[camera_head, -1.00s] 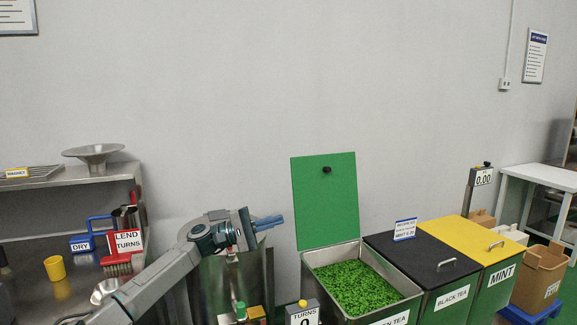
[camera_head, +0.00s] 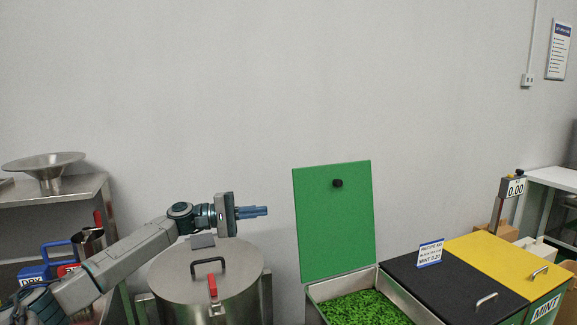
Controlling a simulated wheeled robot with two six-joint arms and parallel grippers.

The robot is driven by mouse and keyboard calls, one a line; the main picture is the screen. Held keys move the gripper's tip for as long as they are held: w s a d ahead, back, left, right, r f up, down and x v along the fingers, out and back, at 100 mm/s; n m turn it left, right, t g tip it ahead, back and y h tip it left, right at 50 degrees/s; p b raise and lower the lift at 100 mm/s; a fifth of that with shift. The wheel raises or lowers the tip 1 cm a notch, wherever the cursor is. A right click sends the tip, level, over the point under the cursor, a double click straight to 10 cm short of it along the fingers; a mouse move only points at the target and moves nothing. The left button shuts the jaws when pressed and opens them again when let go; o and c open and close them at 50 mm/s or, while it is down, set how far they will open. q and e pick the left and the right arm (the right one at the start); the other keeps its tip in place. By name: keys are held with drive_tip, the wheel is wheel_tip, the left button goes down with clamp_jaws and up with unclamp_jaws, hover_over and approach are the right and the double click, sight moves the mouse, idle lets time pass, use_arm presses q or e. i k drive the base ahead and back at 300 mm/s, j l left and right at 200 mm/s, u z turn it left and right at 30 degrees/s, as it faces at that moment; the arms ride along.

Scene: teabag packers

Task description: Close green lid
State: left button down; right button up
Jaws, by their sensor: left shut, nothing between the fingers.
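The green lid (camera_head: 335,225) stands upright, open, at the back of its metal bin, with a black knob (camera_head: 338,183) near its top. The green tea bin (camera_head: 393,290) below it is open and holds loose green leaves (camera_head: 358,309). My left gripper (camera_head: 265,211) is shut and empty. Its blue fingers point right toward the lid, with a gap between them and the lid's left edge. It hangs above a round steel drum. My right gripper is not in view.
The steel drum (camera_head: 170,290) has a closed lid with a black handle and a red latch. A black lid (camera_head: 430,290) and a yellow lid (camera_head: 495,258) lie shut to the right. A small recipe sign (camera_head: 430,253) stands on the black one. A shelf with a funnel (camera_head: 45,165) is at left.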

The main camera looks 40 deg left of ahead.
sight(334, 203)
drive_tip(key=i+j, duration=0.4)
drive_tip(key=j, duration=0.15)
drive_tip(key=i+j, duration=0.4)
drive_tip(key=j, duration=0.15)
